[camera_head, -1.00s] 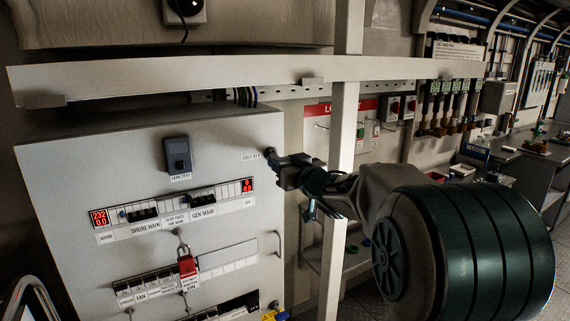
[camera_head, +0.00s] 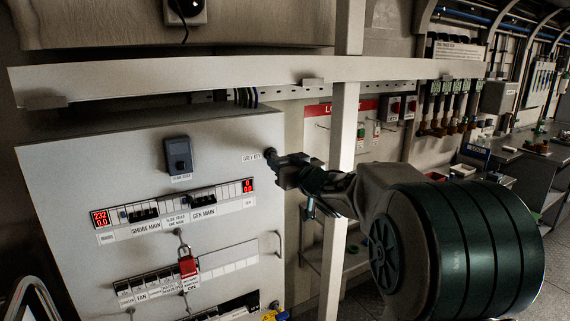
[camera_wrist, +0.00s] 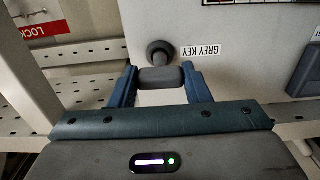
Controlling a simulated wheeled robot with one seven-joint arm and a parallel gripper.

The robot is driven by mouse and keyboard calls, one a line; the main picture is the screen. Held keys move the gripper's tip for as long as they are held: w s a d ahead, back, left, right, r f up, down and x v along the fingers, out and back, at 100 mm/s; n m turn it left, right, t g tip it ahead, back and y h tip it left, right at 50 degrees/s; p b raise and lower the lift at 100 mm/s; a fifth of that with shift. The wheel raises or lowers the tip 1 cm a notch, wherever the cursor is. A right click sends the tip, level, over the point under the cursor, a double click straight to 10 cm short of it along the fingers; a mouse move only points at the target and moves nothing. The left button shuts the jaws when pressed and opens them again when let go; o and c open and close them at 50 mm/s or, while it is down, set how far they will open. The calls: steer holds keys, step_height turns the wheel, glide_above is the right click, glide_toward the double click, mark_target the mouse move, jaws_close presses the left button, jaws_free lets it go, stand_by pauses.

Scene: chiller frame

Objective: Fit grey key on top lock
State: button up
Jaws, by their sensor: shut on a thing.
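The top lock (camera_wrist: 159,50) is a dark round fitting on the panel's upper corner, beside a "GREY KEY" label (camera_wrist: 199,51). In the head view the lock (camera_head: 270,153) is small and dark, just left of my gripper. My gripper (camera_wrist: 160,84) is shut on the grey key (camera_wrist: 160,76), a short grey piece held between the two blue fingers. The key's front end meets or nearly meets the lock in the wrist view. I cannot tell how far it is in. In the head view my gripper (camera_head: 287,171) hides most of the key.
The pale panel (camera_head: 80,190) carries breakers and a red padlock (camera_head: 187,265). A white upright post (camera_head: 341,130) stands close behind my gripper, and a horizontal rail (camera_head: 200,72) runs above. A handle (camera_head: 281,245) sits below on the panel's right side.

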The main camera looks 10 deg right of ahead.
steer(key=shift+w, duration=0.1)
steer(key=o, duration=1)
steer(key=b+v, duration=0.1)
steer(key=v, duration=1.2)
steer(key=shift+s+d+b, duration=0.1)
steer(key=shift+s+b, duration=0.25)
steer(key=shift+b, duration=0.05)
steer(key=s+d+f+m+g+h, duration=0.3)
steer(key=s+f+m+g+h, duration=0.25)
steer(key=s+f+h, duration=0.4)
steer(key=s+a+f+g+y, duration=0.1)
steer(key=s+a+f+g, duration=0.1)
steer(key=s+f, duration=0.2)
steer(key=s+a+f+n+g+y, duration=0.1)
steer(key=s+a+f+g, duration=0.1)
steer(key=s, duration=0.4)
steer(key=s+a+f+n+g+y, duration=0.1)
steer(key=s+a+f+g+y, duration=0.1)
steer(key=s+a+f+g, duration=0.1)
steer(key=shift+s+f+g, duration=0.75)
steer(key=shift+s+f, duration=0.6)
